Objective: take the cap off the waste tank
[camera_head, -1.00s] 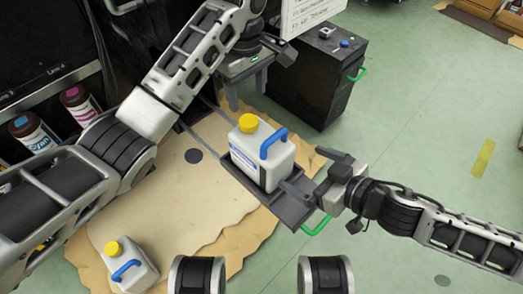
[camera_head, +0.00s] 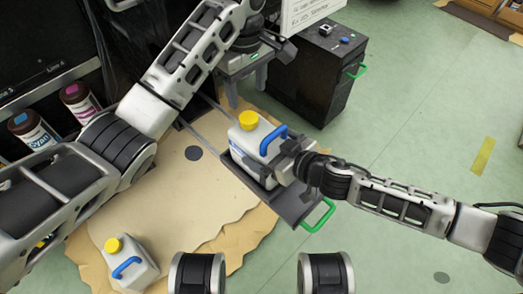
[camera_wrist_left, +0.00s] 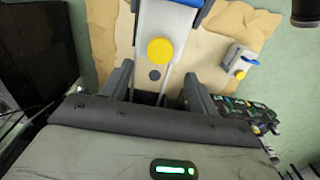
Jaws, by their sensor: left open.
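The waste tank (camera_head: 252,143) is a white container with a blue handle (camera_head: 272,141) and a yellow cap (camera_head: 249,120). It stands upright in a dark pulled-out tray (camera_head: 290,207), its cap on. The cap also shows in the left wrist view (camera_wrist_left: 160,50), ahead of and between my left fingers. My left gripper (camera_head: 270,48) is open and empty, above and behind the tank; its spread fingers show in its wrist view (camera_wrist_left: 157,84). My right gripper (camera_head: 290,160) is at the tank's right side and hides part of it; its fingers are unclear.
A second white tank with a yellow cap (camera_head: 126,266) stands on the cardboard (camera_head: 195,225) at the lower left. Brown ink bottles (camera_head: 33,128) sit on a shelf at left. A black cabinet (camera_head: 310,80) stands behind.

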